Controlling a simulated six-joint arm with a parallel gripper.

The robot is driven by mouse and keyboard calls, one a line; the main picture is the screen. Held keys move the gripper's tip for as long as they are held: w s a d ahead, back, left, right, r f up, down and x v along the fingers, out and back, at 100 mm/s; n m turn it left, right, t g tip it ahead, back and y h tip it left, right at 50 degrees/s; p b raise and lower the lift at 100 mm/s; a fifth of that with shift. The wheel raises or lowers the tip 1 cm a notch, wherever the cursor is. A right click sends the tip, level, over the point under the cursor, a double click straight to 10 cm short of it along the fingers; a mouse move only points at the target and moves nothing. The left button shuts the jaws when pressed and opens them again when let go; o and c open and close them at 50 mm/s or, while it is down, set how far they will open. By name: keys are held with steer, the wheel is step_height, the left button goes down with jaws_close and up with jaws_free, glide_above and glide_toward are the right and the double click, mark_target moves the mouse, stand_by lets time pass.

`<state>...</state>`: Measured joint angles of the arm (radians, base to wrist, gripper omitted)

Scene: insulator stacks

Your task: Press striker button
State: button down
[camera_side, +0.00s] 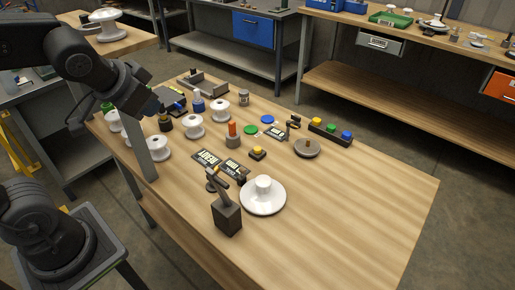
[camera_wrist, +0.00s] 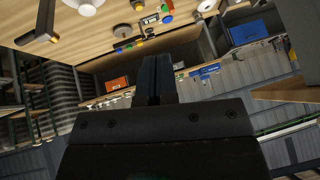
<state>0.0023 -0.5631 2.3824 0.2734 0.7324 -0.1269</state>
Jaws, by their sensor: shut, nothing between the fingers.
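A small yellow button on a dark base (camera_side: 257,152) sits mid-table in the side view; I cannot tell for certain that it is the striker button. A dark block with a raised lever arm (camera_side: 228,214) stands near the table's front edge, beside a white insulator disc (camera_side: 263,199). My gripper (camera_side: 156,108) is above the left part of the table, apart from the button and the lever block. In the wrist view my gripper (camera_wrist: 155,99) has its dark fingers together with nothing between them.
White insulators (camera_side: 193,126) and small tools crowd the table's left half. A strip with yellow, green and blue knobs (camera_side: 330,133) and a grey round disc (camera_side: 306,149) lie farther back. The right part of the wooden table (camera_side: 375,200) is clear.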

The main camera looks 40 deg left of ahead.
steer(key=w+a+m+t+y, duration=0.2)
steer(key=w+a+t, duration=0.1)
steer(key=w, duration=0.8)
steer(key=m+g+h, duration=0.1)
steer(key=m+h, duration=0.7)
steer(key=m, duration=0.4)
glide_above(258, 149)
step_height(258, 149, down, 17)
steer(key=shift+s, duration=0.1)
steer(key=shift+f, duration=4.45)
steer(key=shift+f, duration=0.1)
steer(key=shift+f, duration=0.3)
